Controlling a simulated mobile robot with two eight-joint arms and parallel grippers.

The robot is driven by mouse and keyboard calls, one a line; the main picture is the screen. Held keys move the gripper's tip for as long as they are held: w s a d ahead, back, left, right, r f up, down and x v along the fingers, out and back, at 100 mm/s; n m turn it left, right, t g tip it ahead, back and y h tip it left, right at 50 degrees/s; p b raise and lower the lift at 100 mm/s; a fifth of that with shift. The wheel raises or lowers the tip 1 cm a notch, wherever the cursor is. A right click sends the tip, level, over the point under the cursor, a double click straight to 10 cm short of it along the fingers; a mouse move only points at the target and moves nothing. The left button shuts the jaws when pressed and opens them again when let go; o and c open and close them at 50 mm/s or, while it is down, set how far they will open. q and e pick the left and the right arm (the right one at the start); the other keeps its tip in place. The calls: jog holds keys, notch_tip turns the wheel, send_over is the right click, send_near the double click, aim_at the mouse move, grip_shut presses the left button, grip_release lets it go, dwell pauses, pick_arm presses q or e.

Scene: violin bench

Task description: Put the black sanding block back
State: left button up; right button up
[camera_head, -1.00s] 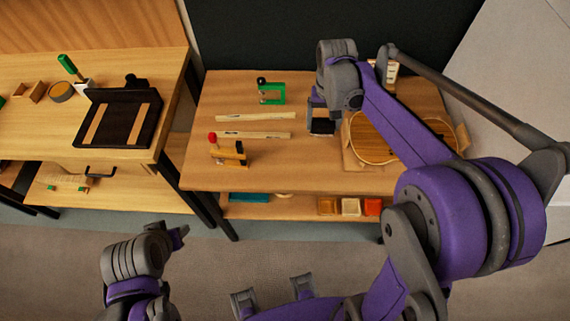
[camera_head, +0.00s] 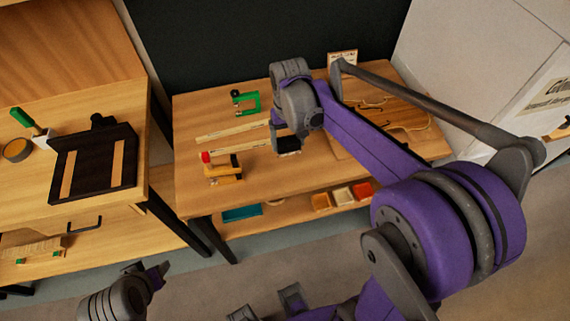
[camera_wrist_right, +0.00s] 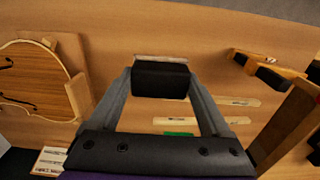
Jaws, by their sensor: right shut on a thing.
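The black sanding block (camera_wrist_right: 160,80) is between the fingertips of my right gripper (camera_wrist_right: 160,84) in the right wrist view, with a pale strip along its far edge. In the head view my right gripper (camera_head: 287,138) points down over the middle of the violin bench, and the dark block (camera_head: 288,146) shows partly under it. I cannot tell whether the block touches the bench top. My left gripper (camera_head: 157,276) is low at the left, away from the bench; its finger opening is not clear.
Pale wood strips (camera_head: 233,132) and a red-knobbed wooden clamp (camera_head: 222,170) lie left of my right gripper. A green clamp (camera_head: 246,102) is behind them. The violin body (camera_head: 405,117) lies to the right, partly behind my arm. A side bench (camera_head: 45,98) holds a black tray (camera_head: 95,165).

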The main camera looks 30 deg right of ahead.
send_over(288, 165)
notch_tip(288, 165, down, 5)
jog(key=shift+r, duration=0.15)
jog(key=shift+f+b, duration=0.3)
jog(key=shift+f, duration=1.8)
jog(key=shift+s, duration=0.1)
jog(key=shift+f, duration=0.2)
jog(key=o, duration=1.3)
jog(key=shift+c, duration=0.2)
jog(key=shift+r, duration=0.15)
